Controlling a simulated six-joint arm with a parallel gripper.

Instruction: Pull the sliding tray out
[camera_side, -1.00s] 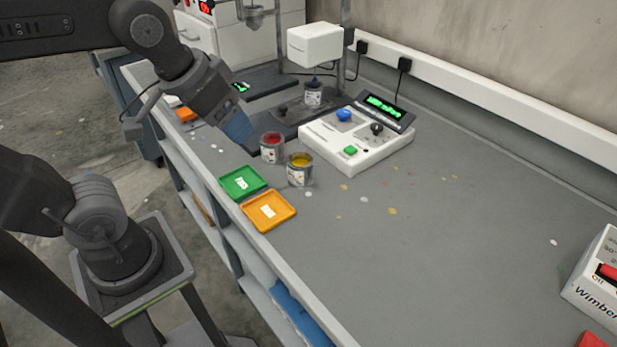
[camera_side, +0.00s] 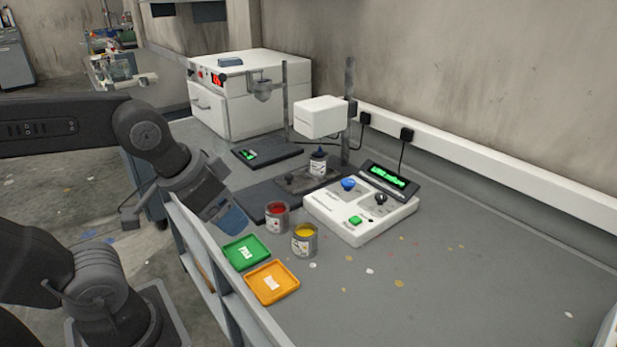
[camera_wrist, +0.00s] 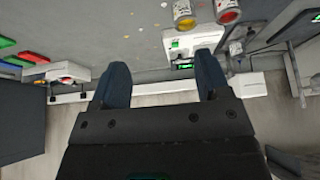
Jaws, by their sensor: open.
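The dark flat tray (camera_side: 290,181) with a small knob appears to be the sliding tray. It lies under the white head of the stand, and a can with a dark blue lid (camera_side: 318,163) stands on or beside it. My gripper (camera_side: 232,218) is in the air left of the red paint can, apart from the tray. In the wrist view my gripper (camera_wrist: 158,78) shows two dark blue fingers spread wide with nothing between them. I cannot make out the tray clearly in the wrist view.
A red paint can (camera_side: 277,216) and a yellow one (camera_side: 304,240) stand in front of the white control box (camera_side: 360,213). A green tray (camera_side: 247,252) and an orange tray (camera_side: 272,283) lie at the bench's front edge. A white oven (camera_side: 245,95) stands behind. The right bench is mostly clear.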

